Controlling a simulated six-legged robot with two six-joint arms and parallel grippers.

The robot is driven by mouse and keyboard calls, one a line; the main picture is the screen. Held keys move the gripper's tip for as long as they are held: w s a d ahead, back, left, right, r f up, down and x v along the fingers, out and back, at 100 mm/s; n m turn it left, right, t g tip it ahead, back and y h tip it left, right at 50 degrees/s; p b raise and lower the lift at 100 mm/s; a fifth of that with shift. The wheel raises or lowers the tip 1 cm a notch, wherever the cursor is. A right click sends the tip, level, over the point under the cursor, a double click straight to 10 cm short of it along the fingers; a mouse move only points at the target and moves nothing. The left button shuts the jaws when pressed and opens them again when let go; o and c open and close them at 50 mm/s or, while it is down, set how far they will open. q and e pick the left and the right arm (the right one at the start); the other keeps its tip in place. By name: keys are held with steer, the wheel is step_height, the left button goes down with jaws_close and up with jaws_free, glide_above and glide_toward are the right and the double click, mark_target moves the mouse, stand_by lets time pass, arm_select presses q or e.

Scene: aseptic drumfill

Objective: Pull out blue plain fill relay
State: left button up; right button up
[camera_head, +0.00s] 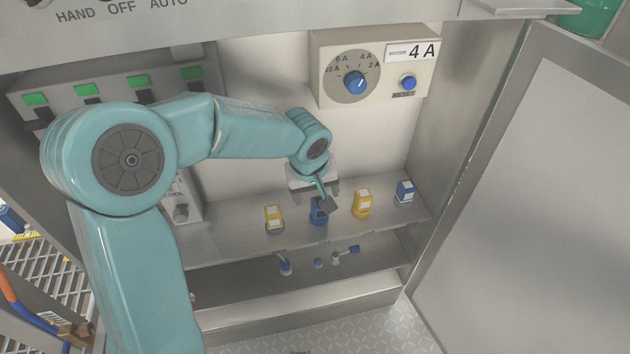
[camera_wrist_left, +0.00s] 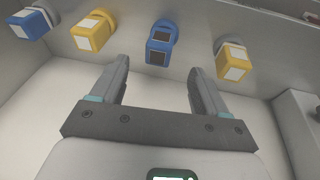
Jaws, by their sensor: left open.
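Two blue relays and two yellow relays stand in a row on the cabinet shelf. One blue relay (camera_head: 319,213) has a blue base and is partly hidden behind my left gripper; it also shows in the left wrist view (camera_wrist_left: 159,46). The other blue relay (camera_head: 404,191) has a greyish base and stands at the right end; it shows at the upper left of the left wrist view (camera_wrist_left: 30,23). My left gripper (camera_head: 322,198) is open and empty. In the left wrist view its fingers (camera_wrist_left: 158,68) point towards the blue-based relay, apart from it. My right gripper is not in view.
Yellow relays flank the blue-based one: a grey-based one (camera_head: 273,217) and a yellow-based one (camera_head: 361,203). A dial box (camera_head: 330,95) hangs on the back wall above. Small blue-ended parts (camera_head: 318,263) lie below the shelf. An open door (camera_head: 540,210) bounds the right.

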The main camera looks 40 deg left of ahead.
mark_target(318, 204)
arm_select(q)
steer(key=b+x, duration=0.1)
steer(key=x, duration=0.6)
steer(key=shift+w+b, duration=0.1)
steer(key=shift+b, duration=0.2)
steer(key=c, duration=1.3)
steer(key=shift+r, duration=0.6)
steer(key=shift+p, duration=0.3)
steer(key=shift+r+p, duration=1.3)
steer(key=shift+r, duration=0.9)
